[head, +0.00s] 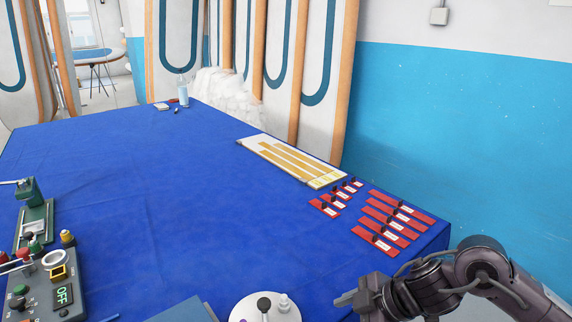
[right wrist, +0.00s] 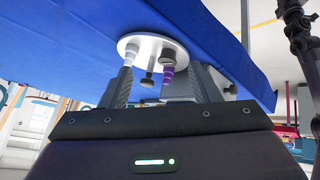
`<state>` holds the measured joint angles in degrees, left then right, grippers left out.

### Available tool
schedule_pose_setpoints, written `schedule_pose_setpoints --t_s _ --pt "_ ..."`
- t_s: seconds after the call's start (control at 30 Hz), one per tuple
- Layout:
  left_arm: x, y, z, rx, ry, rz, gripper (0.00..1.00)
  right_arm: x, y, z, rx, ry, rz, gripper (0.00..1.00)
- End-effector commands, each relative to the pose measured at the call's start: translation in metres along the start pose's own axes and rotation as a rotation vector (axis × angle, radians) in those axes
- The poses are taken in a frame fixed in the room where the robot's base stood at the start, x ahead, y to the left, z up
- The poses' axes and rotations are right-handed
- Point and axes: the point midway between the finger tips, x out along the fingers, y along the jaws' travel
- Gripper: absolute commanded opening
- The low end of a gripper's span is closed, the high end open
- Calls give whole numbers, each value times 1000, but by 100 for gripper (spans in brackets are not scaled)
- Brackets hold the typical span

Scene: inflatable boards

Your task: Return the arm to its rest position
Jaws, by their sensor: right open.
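My right gripper (head: 358,298) is at the lower right in the head view, by the right front part of the blue table (head: 190,210). In the right wrist view its two fingers (right wrist: 165,80) stand apart with nothing clearly held between them. Beyond them shows a white round base (right wrist: 155,48) with several small posts, one of them purple. In the head view this white round base (head: 262,312) is at the bottom edge, left of the gripper and apart from it. My left gripper is out of view.
Several red labelled strips (head: 392,222) and smaller red pieces (head: 335,200) lie near the table's right edge. A pale board with yellow strips (head: 290,160) lies behind them. Green and grey devices (head: 48,285) stand at the left. The middle of the table is clear.

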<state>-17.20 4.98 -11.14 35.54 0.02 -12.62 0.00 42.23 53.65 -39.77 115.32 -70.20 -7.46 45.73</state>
Motion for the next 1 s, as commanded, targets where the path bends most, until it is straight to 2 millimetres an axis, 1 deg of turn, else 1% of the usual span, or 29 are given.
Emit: schedule_pose_setpoints --t_s 0.03,0.17,0.2,0.3,0.37,0.4,0.47,0.57,0.63,0.7,0.77,0.8,0.87,0.9,1.0 --pt "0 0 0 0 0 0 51 11 -4 -9 -11 27 20 56" --pt "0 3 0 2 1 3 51 32 -7 -36 -30 95 122 56" --pt "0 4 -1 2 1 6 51 38 -8 -46 -24 119 162 56" --pt "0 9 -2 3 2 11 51 47 -8 -67 31 168 288 56" --pt "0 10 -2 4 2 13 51 47 -7 -72 97 176 371 56" --pt "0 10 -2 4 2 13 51 45 -6 -72 152 170 421 56" --pt "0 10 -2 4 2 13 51 41 -6 -64 252 144 488 56" --pt "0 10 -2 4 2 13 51 31 -13 -34 447 59 566 56" --pt "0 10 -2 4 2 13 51 24 -24 -8 583 -20 591 56" --pt "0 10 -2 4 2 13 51 19 -39 17 702 -97 594 56" --pt "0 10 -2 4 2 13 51 14 -53 36 790 -158 586 56" --pt "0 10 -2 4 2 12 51 12 -64 48 846 -198 577 56" --pt "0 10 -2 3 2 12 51 8 -79 64 922 -252 560 56" --pt "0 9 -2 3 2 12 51 6 -90 73 971 -287 546 56" --pt "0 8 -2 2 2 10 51 -1 -118 94 1081 -369 505 56"
